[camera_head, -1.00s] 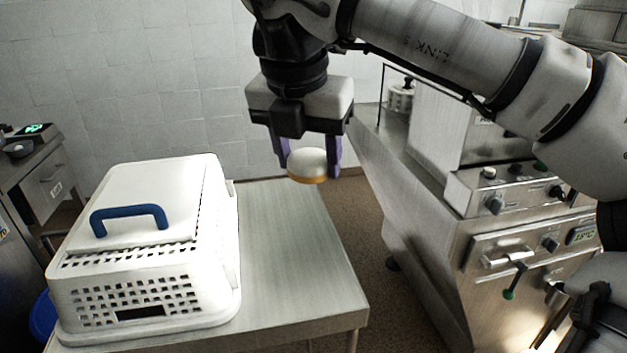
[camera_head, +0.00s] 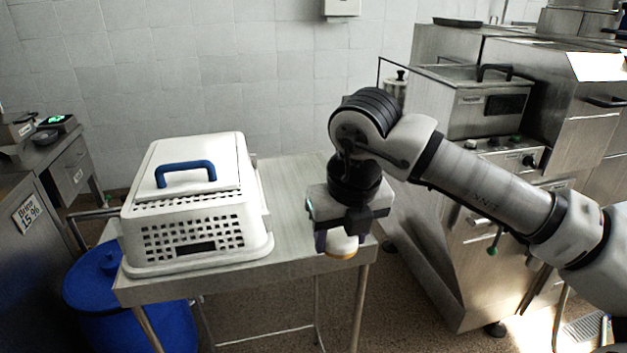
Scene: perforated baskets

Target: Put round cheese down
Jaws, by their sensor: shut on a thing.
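The round cheese (camera_head: 341,245) is pale on top with an orange-yellow lower rim. My gripper (camera_head: 342,240) points down and is shut on it. In the picture, the cheese overlaps the front right corner of the steel table (camera_head: 295,203). I cannot tell whether it touches the table or hangs in front of its edge. The far finger and part of the cheese are hidden by the gripper body.
A white perforated basket (camera_head: 205,225) with a blue-handled lid (camera_head: 186,172) takes up the left of the table. The table's middle and back right are bare. A blue bin (camera_head: 95,285) stands below left. Steel kitchen equipment (camera_head: 440,260) stands close on the right.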

